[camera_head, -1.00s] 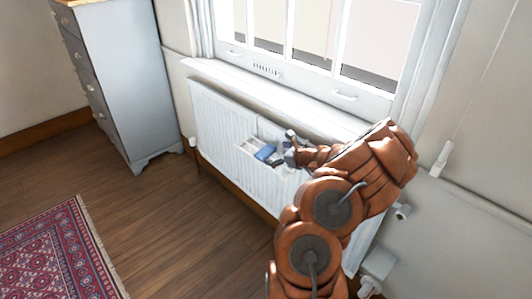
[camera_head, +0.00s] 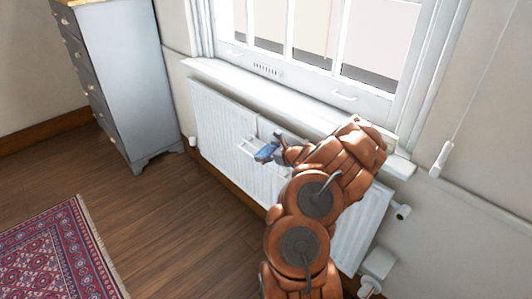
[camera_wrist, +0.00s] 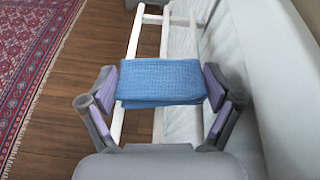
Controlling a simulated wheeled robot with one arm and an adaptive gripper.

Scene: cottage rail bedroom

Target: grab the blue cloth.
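The blue cloth (camera_wrist: 162,80) is folded and hangs over the white rail rack (camera_wrist: 134,42) fixed on the radiator. In the wrist view it lies between the two fingers of my gripper (camera_wrist: 160,92), which are spread apart on its left and right sides. The fingertips are at or very near its edges; I cannot tell if they touch. In the head view the cloth (camera_head: 266,152) shows small at the radiator front, with my gripper (camera_head: 278,147) right against it and partly hidden by my arm.
The white radiator (camera_head: 222,122) stands under the window sill (camera_head: 250,88). A grey chest of drawers (camera_head: 120,80) stands at the left. A red patterned rug (camera_head: 60,250) lies on the wooden floor (camera_head: 180,220), which is otherwise clear.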

